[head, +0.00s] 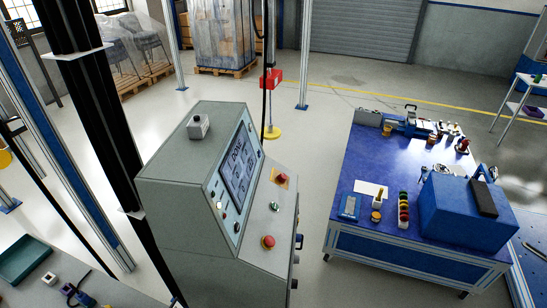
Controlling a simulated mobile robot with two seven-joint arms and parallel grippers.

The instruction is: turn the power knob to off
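A grey control console (175,190) stands in the middle of the head view, with a tilted panel and a lit screen (238,163). Its sloping front carries a red control on a yellow plate (282,180), a green button (274,206) and a red mushroom button (268,241). Several small round controls (221,207) sit along the panel's left edge. Dark fittings (298,241) stick out at the console's right side. I cannot tell which control is the power knob, nor its setting. Neither of my grippers shows in the view.
A blue-topped workbench (385,165) with a blue box (465,212) and small tools stands to the right. A grey table (95,290) with a green tray (25,260) is at lower left. Free floor (315,160) lies between console and workbench.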

